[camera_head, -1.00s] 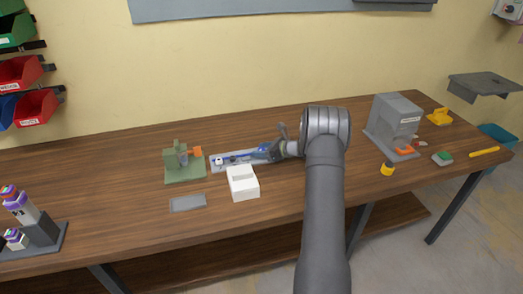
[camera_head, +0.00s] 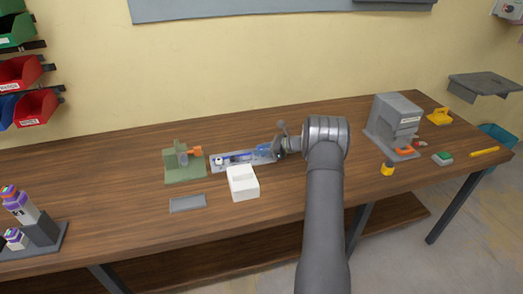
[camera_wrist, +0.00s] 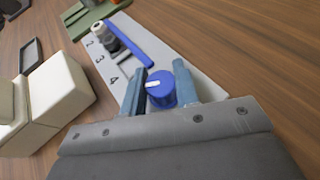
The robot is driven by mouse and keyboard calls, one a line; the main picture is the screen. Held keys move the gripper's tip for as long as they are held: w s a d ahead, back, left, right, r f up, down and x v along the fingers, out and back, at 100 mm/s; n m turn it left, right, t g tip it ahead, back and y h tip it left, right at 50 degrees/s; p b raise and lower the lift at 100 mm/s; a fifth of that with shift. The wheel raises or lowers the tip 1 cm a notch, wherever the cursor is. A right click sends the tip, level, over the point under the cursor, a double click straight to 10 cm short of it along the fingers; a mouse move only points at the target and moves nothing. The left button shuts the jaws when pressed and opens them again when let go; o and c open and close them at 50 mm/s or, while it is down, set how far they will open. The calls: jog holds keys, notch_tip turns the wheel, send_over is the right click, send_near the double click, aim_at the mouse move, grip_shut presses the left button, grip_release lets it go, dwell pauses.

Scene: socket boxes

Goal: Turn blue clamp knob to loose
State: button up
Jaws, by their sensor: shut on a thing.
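The blue clamp knob (camera_wrist: 161,90) stands on a light grey plate (camera_wrist: 196,77) and has a white pointer mark on its top. In the wrist view the mark points to the left. My gripper (camera_wrist: 172,88) is shut on the knob, with one blue-grey finger on each side of it. In the head view my gripper (camera_head: 272,150) is at the right end of the plate (camera_head: 217,165), and it hides the knob there. A blue bar (camera_wrist: 128,45) and a dark fitting with a pale top (camera_wrist: 100,33) are on the plate near the numbers 2, 3 and 4.
A white box (camera_head: 243,183) stands just in front of the plate. A green fixture with an orange part (camera_head: 185,163) is to the left, and a flat grey tray (camera_head: 188,204) lies before it. A grey machine (camera_head: 392,122) stands to the right.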

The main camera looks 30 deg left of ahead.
jog(key=n+g+h, duration=0.2)
jog(key=n+g, duration=0.2)
jog(key=g, duration=0.1)
jog(key=shift+n, duration=0.4)
jog(key=shift+n+g+h, duration=0.8)
jog(key=shift+n+g, duration=0.1)
jog(key=o, duration=1)
notch_tip(320, 180, up, 4)
jog(key=shift+r, duration=0.1)
jog(key=d+r, duration=0.2)
jog(key=d, duration=0.2)
jog(key=d+r, duration=0.2)
jog(key=d, duration=0.1)
jog(key=w+d+r, duration=0.1)
jog(key=d+r, duration=0.2)
jog(key=d, duration=0.1)
jog(key=shift+d, duration=0.3)
